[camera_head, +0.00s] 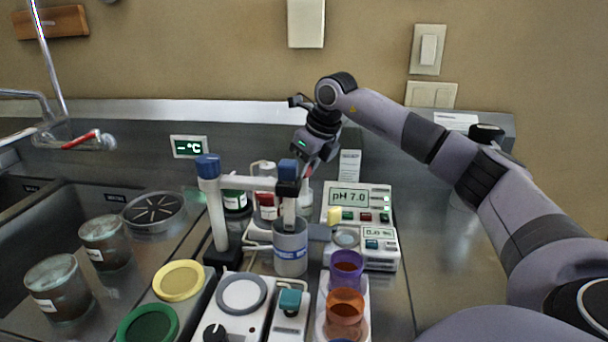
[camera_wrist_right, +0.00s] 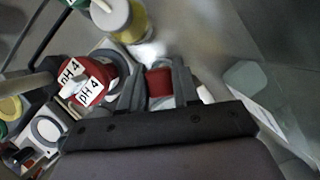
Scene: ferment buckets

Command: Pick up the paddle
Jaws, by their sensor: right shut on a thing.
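My right gripper (camera_head: 309,166) is at the back of the counter, behind the stirrer stand, pointing down. In the right wrist view its fingers (camera_wrist_right: 158,88) are shut on a red part (camera_wrist_right: 159,82), which I take to be the handle of the paddle. In the head view a little red (camera_head: 309,173) shows below the fingers, above a pale container (camera_head: 304,197). The lower end of the paddle is hidden, so I cannot tell whether it is inside that container. My left gripper is not in view.
A stirrer stand with blue caps (camera_head: 208,168) and a grey beaker (camera_head: 291,248) stand in front. Bottles, including a red pH 4 one (camera_wrist_right: 88,80), are close beside the gripper. A pH meter (camera_head: 360,200) is to the right. Purple and orange cups (camera_head: 346,305) stand nearer.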

